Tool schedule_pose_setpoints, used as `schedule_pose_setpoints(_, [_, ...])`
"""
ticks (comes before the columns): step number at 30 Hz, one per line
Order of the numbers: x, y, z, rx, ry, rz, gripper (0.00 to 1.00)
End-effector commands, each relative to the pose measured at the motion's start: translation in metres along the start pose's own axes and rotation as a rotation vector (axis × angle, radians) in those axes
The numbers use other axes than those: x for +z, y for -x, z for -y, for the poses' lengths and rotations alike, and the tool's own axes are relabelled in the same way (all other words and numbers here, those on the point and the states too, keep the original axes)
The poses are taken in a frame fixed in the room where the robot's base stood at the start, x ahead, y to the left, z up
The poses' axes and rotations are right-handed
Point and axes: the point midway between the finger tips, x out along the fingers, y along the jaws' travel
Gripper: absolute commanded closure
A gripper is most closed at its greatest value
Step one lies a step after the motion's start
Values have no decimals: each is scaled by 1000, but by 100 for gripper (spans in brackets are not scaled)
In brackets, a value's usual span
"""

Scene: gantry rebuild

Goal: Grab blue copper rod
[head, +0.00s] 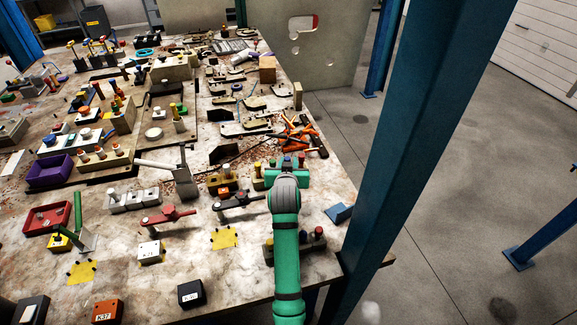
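My green arm reaches up from the bottom of the head view over the right part of the cluttered workbench (318,262). My gripper (287,163) is at its far end, low near the bench's right side. My wrist hides most of it, so I cannot see its fingers or whether they hold anything. No blue copper rod is clearly identifiable. A thin bluish strip (238,108) lies farther back among flat metal parts, but it is too small to name surely. Small blocks with upright pegs (222,184) stand just left of my gripper.
Orange-handled tools (302,133) lie just beyond my gripper. A blue wedge (339,213) sits at the right bench edge. A blue steel post (415,130) rises close on the right. Clamps, a red tray (45,219) and a purple tray (49,172) crowd the left.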

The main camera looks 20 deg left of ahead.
Motion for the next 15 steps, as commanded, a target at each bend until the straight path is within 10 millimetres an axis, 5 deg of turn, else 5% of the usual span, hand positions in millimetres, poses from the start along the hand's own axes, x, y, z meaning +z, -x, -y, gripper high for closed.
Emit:
schedule_pose_setpoints(1, [0,0,2,-2,1,0,83])
schedule_pose_setpoints(3, [0,0,3,-3,1,0,99])
schedule_pose_setpoints(15, [-7,2,-1,1,-1,-3,100])
